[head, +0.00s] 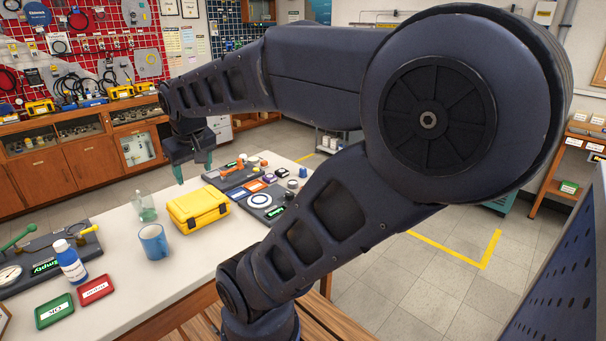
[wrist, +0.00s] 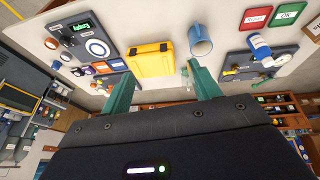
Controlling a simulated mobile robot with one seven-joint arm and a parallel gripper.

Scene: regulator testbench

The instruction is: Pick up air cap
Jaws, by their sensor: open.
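My gripper (head: 194,170) is open and empty, above the far part of the white workbench (head: 190,262). Its two green fingers stand apart in the wrist view (wrist: 161,76), with nothing between them. In the wrist view, small round parts show at the left (wrist: 52,43).
A yellow case (head: 198,208), a blue mug (head: 153,242) and a clear greenish bottle (head: 145,206) stand mid-bench. A dark board with a white ring (head: 262,201) lies right of the case.

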